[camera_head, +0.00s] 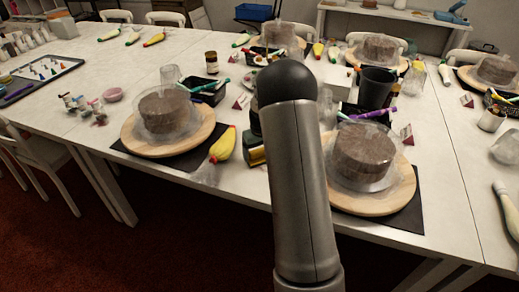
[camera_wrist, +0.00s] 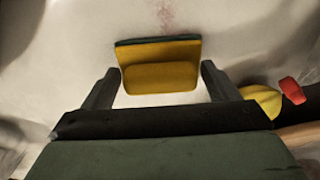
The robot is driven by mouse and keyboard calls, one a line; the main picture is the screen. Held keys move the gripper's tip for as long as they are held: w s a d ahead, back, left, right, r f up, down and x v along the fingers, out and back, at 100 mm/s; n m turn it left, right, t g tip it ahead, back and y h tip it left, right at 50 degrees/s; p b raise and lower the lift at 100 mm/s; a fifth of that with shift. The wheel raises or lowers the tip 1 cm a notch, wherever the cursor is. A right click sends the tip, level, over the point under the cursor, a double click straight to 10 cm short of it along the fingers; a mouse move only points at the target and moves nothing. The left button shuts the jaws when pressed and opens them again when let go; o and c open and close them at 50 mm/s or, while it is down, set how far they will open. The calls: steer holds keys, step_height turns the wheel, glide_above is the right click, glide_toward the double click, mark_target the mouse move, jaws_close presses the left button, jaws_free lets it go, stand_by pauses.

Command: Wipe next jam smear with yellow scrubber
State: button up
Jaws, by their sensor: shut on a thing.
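The yellow scrubber (camera_wrist: 160,72), with a dark green edge along its far side, sits between the fingertips of my gripper (camera_wrist: 160,74) in the wrist view. Both fingers meet its sides. A faint reddish jam smear (camera_wrist: 166,16) marks the pale surface just beyond the scrubber, apart from it in the picture. In the head view my arm hides most of the gripper; a yellow and dark patch shows at its left edge, and I cannot tell whether it is the scrubber. The smear cannot be made out there.
A yellow piping bag (camera_head: 223,145) with a red tip lies left of my arm; it also shows in the wrist view (camera_wrist: 264,100). Wrapped cakes on wooden turntables stand left (camera_head: 204,128) and right (camera_head: 403,200). A black cup (camera_head: 376,88) stands behind the right cake.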

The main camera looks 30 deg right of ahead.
steer(key=s+a+b, duration=0.1)
steer(key=s+a, duration=0.4)
steer(key=shift+a, duration=0.2)
step_height(320, 180, up, 8)
steer(key=p, duration=0.4)
steer(key=shift+a, duration=0.1)
stand_by(0.6)
